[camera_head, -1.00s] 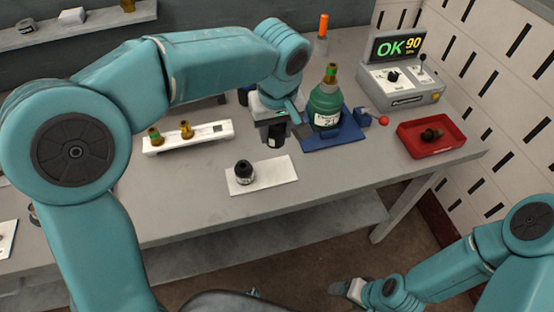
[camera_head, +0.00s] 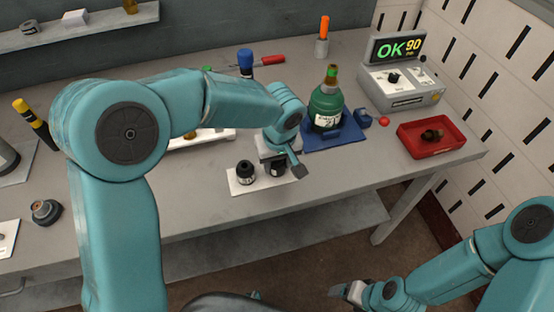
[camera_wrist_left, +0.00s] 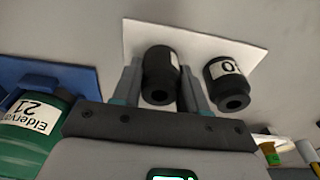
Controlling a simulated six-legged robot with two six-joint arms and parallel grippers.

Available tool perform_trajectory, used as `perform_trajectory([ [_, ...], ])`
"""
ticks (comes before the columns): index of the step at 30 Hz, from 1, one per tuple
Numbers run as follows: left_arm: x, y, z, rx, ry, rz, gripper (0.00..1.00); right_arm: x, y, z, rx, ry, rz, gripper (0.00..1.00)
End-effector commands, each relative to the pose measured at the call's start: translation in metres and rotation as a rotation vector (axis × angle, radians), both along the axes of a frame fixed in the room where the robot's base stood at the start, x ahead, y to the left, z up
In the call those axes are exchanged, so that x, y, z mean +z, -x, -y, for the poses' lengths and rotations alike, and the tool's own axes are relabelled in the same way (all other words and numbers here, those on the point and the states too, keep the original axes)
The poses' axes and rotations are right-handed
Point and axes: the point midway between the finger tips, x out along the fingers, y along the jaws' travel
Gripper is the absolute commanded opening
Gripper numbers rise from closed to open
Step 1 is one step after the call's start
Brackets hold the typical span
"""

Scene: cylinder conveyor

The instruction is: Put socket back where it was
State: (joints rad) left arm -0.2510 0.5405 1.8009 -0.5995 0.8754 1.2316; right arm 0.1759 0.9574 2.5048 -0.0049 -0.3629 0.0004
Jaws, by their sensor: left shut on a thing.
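A black socket (camera_wrist_left: 160,75) is between the fingers of my left gripper (camera_wrist_left: 157,85), which is shut on it. In the head view the same held socket (camera_head: 275,168) is partly hidden by the left gripper (camera_head: 285,169), at the right end of a white pad (camera_head: 240,187). I cannot tell whether it touches the pad. A second black socket (camera_head: 245,172) with a white label stands on the pad just left of it; it also shows in the left wrist view (camera_wrist_left: 226,83). My right gripper (camera_head: 350,292) is low at the bottom, empty-looking, its jaws unclear.
A green cylinder (camera_head: 326,106) stands on a blue base (camera_head: 345,139) right of the gripper. A red tray (camera_head: 440,150) with a dark part lies farther right. A grey display box (camera_head: 400,84) reads OK 90. A white rack (camera_head: 210,139) is behind my left arm.

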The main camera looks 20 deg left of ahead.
Motion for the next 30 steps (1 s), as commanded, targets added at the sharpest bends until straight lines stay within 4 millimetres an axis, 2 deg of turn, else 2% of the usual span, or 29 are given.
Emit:
perform_trajectory([
  [2,-0.004,-0.001,0.000,0.000,0.001,0.001,0.03,-0.005,0.000,0.000,0.000,0.000,0.000,0.76],
  [3,-0.004,0.000,0.000,-0.001,0.000,0.000,0.46,-0.005,0.000,0.000,0.000,0.000,0.000,0.76],
  [5,-0.003,0.000,0.000,-0.001,0.000,0.000,0.66,-0.003,0.000,0.000,0.000,0.000,0.000,0.76],
  [6,-0.003,0.000,0.000,-0.001,0.000,0.000,0.68,-0.003,0.000,0.000,0.000,0.000,0.000,0.76],
  [14,-0.002,0.000,0.000,0.000,0.000,0.000,0.68,-0.002,0.000,0.000,0.000,0.000,0.000,0.76],
  [17,0.005,0.000,0.000,0.000,0.000,0.000,0.68,0.004,0.000,0.000,0.000,0.000,0.000,0.76],
  [18,0.009,0.000,0.001,0.000,0.000,0.004,0.68,0.001,0.000,0.000,0.000,0.000,0.001,0.76],
  [30,0.096,0.012,0.008,-0.001,0.001,0.004,0.68,-0.001,0.000,0.000,0.000,0.000,0.000,0.76],
])
